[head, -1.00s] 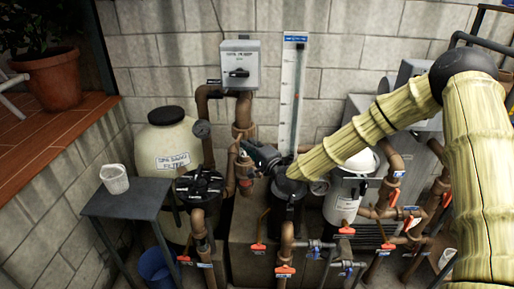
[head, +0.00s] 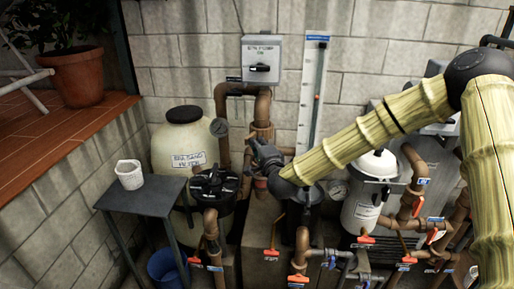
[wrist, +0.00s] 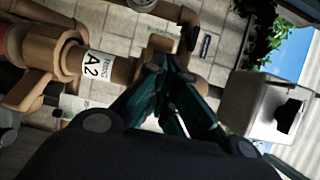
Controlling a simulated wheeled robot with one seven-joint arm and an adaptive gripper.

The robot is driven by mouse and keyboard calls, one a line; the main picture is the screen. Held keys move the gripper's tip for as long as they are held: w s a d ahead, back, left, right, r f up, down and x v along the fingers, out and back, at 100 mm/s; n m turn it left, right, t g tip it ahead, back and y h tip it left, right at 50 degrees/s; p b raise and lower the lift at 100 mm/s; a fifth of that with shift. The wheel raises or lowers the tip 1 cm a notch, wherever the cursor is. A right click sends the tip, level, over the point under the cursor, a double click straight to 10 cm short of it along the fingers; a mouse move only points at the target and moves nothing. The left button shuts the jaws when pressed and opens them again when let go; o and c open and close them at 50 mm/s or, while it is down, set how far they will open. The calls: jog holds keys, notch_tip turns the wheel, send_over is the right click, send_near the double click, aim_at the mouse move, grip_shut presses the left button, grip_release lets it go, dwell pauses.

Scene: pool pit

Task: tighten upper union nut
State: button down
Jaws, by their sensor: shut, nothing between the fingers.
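The upper union nut is probably the brown fitting on the vertical pipe (head: 262,130) behind the pump in the head view. In the wrist view a brown collar (wrist: 160,46) shows just beyond my fingertips; I cannot tell for certain that it is that nut. My gripper (head: 252,142) is in front of this pipe, partly hidden by its own dark wrist. In the wrist view my gripper (wrist: 170,67) has its dark green fingers drawn together with nothing between them. Whether the fingertips touch the collar cannot be told. A pipe labelled A2 (wrist: 98,65) lies left of the fingers.
A grey switch box (head: 262,60) hangs above; it is close to my fingers in the wrist view (wrist: 275,105). A tan filter tank (head: 180,140), a black-lidded pump (head: 214,184) and a white canister (head: 365,205) crowd around. A small table (head: 145,196) holds a white cup (head: 129,174).

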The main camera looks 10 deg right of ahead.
jog(key=shift+a, duration=0.15)
jog(key=s+d+b, duration=0.4)
jog(key=s+b, duration=0.1)
jog(key=s, duration=0.7)
jog(key=s+f+n+g, duration=0.3)
jog(key=s+f, duration=0.3)
jog(key=f, duration=0.5)
jog(key=s+a+f+n+g, duration=0.1)
jog(key=s+f+n+g, duration=0.15)
jog(key=s+f, duration=0.6)
jog(key=s+f+n+g, duration=0.3)
jog(key=f, duration=1)
jog(key=s+d+f+n+g+h, duration=0.1)
jog(key=s+d+f+n+g, duration=0.1)
jog(key=s+f, duration=0.3)
jog(key=s+d+f+n+g+h, duration=0.1)
jog(key=s+d+f+g, duration=0.3)
jog(key=s, duration=1)
jog(key=s+d+f+n+g+h, duration=0.1)
jog(key=s+d+f+n+g, duration=0.2)
jog(key=s+f, duration=0.3)
jog(key=s+d, duration=0.1)
jog(key=s, duration=0.2)
jog(key=shift+s+f+n, duration=0.3)
jog(key=shift+f+n, duration=0.05)
